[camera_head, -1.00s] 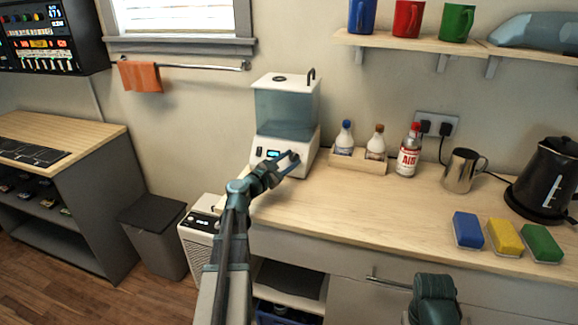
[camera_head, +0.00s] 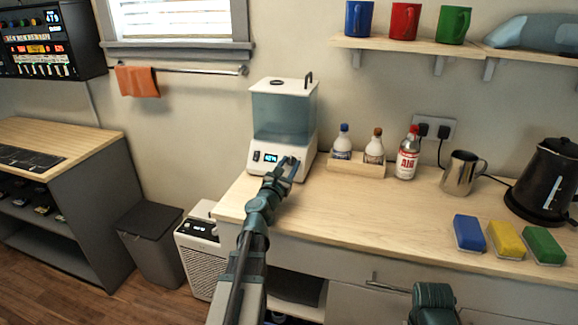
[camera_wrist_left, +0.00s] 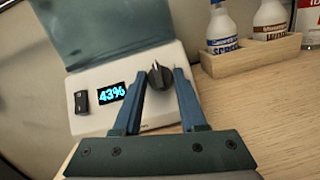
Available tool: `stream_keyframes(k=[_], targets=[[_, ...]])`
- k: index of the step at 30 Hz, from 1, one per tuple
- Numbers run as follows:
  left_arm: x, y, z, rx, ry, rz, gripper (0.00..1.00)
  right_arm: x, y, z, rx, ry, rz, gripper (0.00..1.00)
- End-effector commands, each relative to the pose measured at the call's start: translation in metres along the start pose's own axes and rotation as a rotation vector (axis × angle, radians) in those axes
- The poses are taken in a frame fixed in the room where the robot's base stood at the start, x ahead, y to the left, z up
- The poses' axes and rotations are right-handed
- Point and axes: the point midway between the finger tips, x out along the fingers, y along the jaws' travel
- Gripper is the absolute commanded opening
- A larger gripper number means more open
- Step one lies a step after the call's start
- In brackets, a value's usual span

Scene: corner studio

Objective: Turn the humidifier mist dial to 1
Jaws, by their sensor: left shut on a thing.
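The humidifier (camera_head: 284,112) stands on the wooden counter, with a white base and a bluish see-through tank. In the left wrist view its front panel has a black switch (camera_wrist_left: 81,101), a lit display (camera_wrist_left: 111,94) reading 43%, and a dark mist dial (camera_wrist_left: 159,76). My left gripper (camera_head: 290,164) is at the right of the panel. In the wrist view its blue fingers (camera_wrist_left: 160,80) are on either side of the dial, shut on it. The dial's number marks cannot be read. My right gripper is out of view; part of my right arm shows at the bottom.
A metal pitcher (camera_head: 461,173), a black kettle (camera_head: 546,180) and blue, yellow and green sponges (camera_head: 506,240) are farther right. The counter's front middle is clear.

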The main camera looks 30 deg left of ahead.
Motion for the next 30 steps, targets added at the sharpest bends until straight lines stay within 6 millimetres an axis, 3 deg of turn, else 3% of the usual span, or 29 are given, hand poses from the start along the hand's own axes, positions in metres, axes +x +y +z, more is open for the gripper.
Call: stream_keyframes(k=[10, 11, 12, 23, 30], targets=[[0.0, 0.001, 0.0, -0.003, 0.001, 0.003, 0.0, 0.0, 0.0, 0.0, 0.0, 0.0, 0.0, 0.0], [0.0, 0.001, 0.0, -0.003, 0.001, 0.003, 0.46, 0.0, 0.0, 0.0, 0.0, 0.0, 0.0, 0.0], [0.0, 0.001, 0.0, -0.003, 0.001, 0.003, 0.53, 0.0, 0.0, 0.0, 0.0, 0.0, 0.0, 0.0], [-0.001, 0.0, 0.0, -0.001, 0.0, 0.001, 0.53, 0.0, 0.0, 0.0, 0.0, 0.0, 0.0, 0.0], [-0.016, -0.004, 0.0, -0.002, 0.0, -0.002, 0.53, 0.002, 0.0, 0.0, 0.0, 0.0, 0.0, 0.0]])
